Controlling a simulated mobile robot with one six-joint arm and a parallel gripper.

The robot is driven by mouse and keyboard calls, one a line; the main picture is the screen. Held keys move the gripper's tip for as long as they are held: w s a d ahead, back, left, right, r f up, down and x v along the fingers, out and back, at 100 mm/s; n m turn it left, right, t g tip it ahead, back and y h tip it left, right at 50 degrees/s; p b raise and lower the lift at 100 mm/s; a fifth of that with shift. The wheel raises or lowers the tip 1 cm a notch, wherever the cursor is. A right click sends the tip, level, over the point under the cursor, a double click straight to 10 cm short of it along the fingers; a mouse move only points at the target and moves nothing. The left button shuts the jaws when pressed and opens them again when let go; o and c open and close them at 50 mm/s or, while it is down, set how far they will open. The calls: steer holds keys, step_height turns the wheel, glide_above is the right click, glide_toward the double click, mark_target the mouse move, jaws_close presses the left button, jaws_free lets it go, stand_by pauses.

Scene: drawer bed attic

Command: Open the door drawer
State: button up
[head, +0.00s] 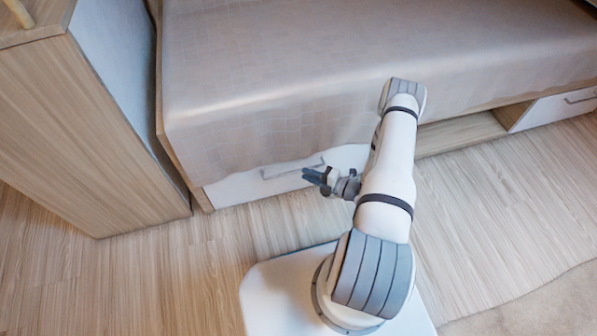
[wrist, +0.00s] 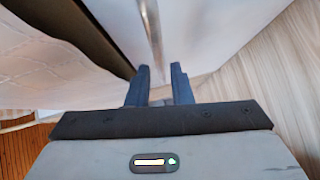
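The white drawer front (head: 235,188) sits under the left part of the bed and looks closed. Its grey bar handle (head: 292,168) runs along the upper part of the front. My gripper (head: 312,177) is at the right end of the handle in the head view. In the wrist view, my gripper (wrist: 160,72) has its two dark fingers apart with nothing held between them. The handle (wrist: 151,28) runs from the top edge down toward the gap between the fingertips. I cannot tell whether the fingers touch it. My arm hides the drawer's right end.
The bed (head: 290,70) has a beige cover hanging over the drawer's top edge. A wooden cabinet (head: 90,140) stands close at the left. A second white drawer (head: 560,107) and an open shelf (head: 460,134) are at the right. The wood floor (head: 225,260) before the drawer is clear.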

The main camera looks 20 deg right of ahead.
mark_target(298, 171)
steer(key=shift+b+x, duration=0.6)
steer(key=shift+x, duration=1.8)
jaws_close()
